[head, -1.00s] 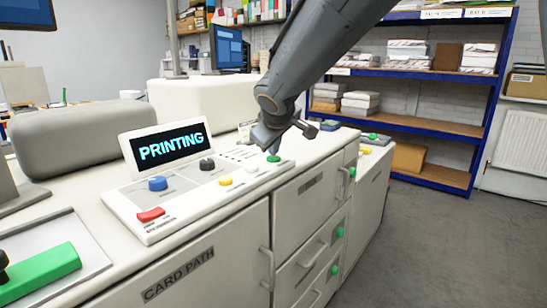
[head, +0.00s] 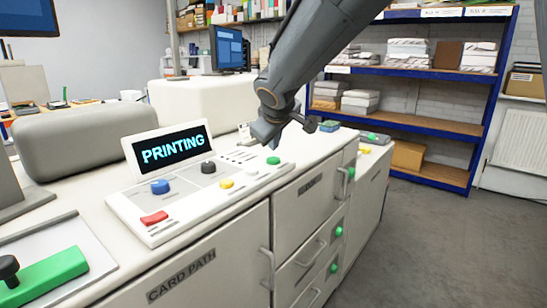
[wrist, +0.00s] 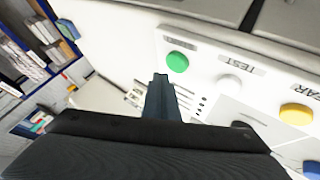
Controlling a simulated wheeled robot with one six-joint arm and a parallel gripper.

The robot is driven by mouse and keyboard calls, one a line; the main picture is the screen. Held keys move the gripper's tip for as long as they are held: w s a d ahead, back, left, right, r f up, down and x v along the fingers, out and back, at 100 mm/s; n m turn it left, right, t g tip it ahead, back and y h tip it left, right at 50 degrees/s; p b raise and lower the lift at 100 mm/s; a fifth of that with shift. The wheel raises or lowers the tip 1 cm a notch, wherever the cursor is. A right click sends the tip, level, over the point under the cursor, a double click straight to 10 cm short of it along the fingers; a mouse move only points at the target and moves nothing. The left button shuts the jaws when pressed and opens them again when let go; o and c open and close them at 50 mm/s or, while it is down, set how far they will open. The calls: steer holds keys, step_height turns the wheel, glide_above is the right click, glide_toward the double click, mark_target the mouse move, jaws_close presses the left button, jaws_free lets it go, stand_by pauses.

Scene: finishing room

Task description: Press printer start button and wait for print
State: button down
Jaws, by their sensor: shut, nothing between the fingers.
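The printer's control panel (head: 190,205) sits on the white machine top, and its screen (head: 172,151) reads "PRINTING". The green start button (head: 273,160) is at the panel's far right end; it also shows in the wrist view (wrist: 177,62). My gripper (head: 268,140) is shut and empty, held above and behind the green button, apart from it. In the wrist view its closed fingertips (wrist: 161,80) are just left of and below the green button. A white button (wrist: 229,84) and a yellow button (wrist: 296,113) sit to its right.
A red button (head: 153,218), a blue knob (head: 160,187) and a black knob (head: 208,167) are on the panel. Blue shelving (head: 420,80) holds paper stacks behind. The floor (head: 425,250) at right is clear.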

mark_target(274, 160)
steer(key=shift+r+p, duration=1.65)
steer(key=shift+r, duration=0.45)
